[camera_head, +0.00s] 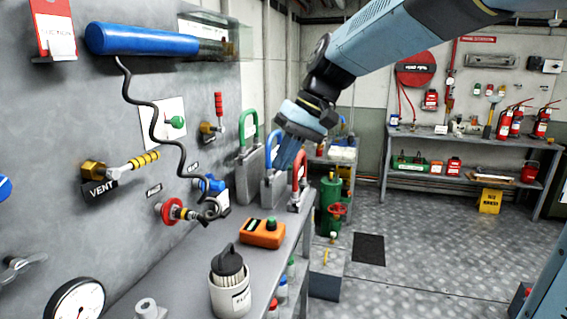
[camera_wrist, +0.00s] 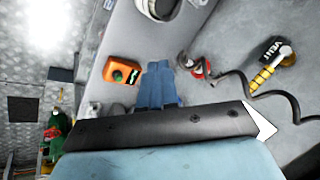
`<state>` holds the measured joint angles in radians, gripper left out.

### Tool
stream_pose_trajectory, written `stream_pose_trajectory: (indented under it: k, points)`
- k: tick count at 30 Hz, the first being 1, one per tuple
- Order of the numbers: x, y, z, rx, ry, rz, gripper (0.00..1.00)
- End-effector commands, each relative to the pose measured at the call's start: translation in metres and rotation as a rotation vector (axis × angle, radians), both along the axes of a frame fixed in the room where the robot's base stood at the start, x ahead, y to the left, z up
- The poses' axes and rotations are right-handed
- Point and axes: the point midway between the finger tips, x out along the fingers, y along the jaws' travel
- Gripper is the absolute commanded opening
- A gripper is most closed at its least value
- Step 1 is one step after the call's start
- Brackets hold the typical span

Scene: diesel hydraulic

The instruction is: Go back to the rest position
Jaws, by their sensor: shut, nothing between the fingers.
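My gripper (camera_head: 288,156) is shut and empty at the end of my blue arm. In the head view it hangs above the far part of the grey bench, in front of the colored padlocks. In the wrist view its blue fingers (camera_wrist: 160,82) lie together, with nothing between them. The bench and the grey wall panel show beyond them.
The bench (camera_head: 180,286) holds an orange control box (camera_head: 262,233), a white container (camera_head: 230,285) and a red-handled padlock (camera_head: 299,183). The wall panel carries a yellow-handled valve (camera_head: 135,165) and a blue cylinder (camera_head: 143,40) with a black cord. Open floor (camera_head: 430,250) lies right.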

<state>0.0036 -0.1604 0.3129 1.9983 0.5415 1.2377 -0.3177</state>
Motion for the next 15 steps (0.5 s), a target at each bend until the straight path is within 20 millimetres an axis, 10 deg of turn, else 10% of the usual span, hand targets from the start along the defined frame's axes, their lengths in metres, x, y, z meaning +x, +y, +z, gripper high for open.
stream_pose_trajectory:
  k: [15]
  points:
    - [-0.082,-0.156,-0.029,-0.266,-0.261,-0.366,0.0]
